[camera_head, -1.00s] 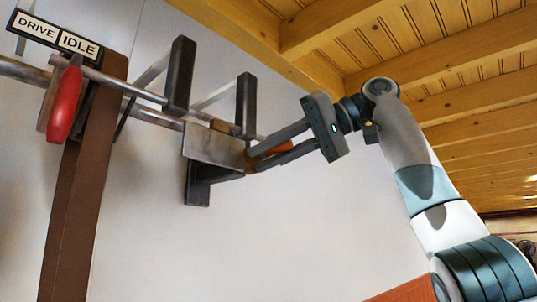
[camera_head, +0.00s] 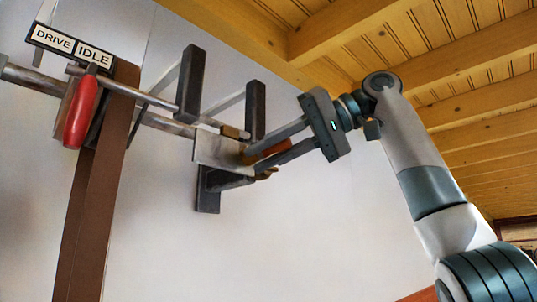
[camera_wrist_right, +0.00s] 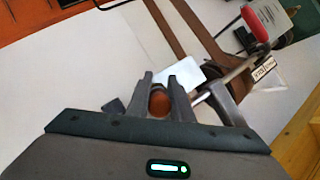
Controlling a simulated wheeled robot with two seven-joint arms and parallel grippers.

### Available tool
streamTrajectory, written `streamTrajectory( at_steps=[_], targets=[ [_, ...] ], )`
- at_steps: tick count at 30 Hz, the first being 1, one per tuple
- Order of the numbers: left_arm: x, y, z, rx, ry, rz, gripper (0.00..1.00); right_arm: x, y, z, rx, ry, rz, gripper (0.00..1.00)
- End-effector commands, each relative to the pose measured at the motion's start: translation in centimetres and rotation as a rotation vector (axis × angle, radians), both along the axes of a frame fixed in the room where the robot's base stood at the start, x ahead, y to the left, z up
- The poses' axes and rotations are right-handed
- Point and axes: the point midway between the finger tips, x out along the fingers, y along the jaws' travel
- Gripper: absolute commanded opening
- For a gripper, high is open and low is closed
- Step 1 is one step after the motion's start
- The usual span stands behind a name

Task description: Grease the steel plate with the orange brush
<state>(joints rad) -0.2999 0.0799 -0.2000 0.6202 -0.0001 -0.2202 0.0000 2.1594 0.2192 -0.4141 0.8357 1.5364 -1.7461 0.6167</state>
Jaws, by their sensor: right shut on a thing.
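My right gripper (camera_head: 252,164) is shut on the orange brush (camera_head: 277,147). Part of the orange handle shows between its two fingers, and a rounded orange end of the brush (camera_wrist_right: 159,103) shows between them in the right wrist view. The steel plate (camera_head: 216,150) is a pale grey slab on the dark press bracket. The fingertips are at the plate's right edge in the head view. I cannot tell whether the brush touches the plate, as the fingers hide its working end. My left gripper is not in view.
A bar with a red handle (camera_head: 80,112) runs left of the plate, below a sign (camera_head: 72,44) reading DRIVE and IDLE. Dark uprights (camera_head: 190,84) stand near the plate. A brown post (camera_head: 97,220) stands at the left. Open space lies below the plate.

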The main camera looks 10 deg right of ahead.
Motion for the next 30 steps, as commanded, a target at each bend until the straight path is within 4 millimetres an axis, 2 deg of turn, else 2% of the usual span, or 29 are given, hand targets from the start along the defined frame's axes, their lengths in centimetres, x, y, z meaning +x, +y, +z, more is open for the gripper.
streamTrajectory(
  at_steps=[18,30],
  targets=[
    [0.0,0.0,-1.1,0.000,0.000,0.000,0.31,-2.1,2.7,-0.1,0.000,-0.001,0.000,0.00],
    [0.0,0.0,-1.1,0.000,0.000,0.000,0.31,-2.2,2.8,0.0,0.000,0.000,0.000,0.00]
  ],
)
